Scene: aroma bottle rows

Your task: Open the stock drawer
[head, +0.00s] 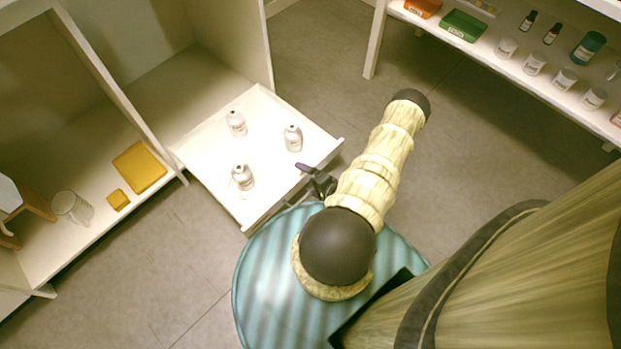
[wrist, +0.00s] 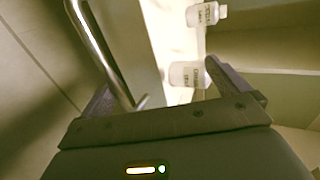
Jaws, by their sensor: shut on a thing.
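The stock drawer (head: 208,155) is pulled out from the white cabinet, and its inside is in plain view. My gripper (head: 313,178) is at the drawer's front edge. In the wrist view, the metal drawer handle (wrist: 98,48) runs down between the fingers of my gripper (wrist: 160,88), close to the left finger. The gripper is shut on the handle; the exact contact is partly hidden.
Left of the drawer, a low shelf holds a yellow tray (head: 139,167), a small yellow block (head: 118,200) and a glass mug (head: 72,207). A white shelf with jars and bottles (head: 535,64) stands at the upper right. Grey floor (head: 330,60) is clear between them.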

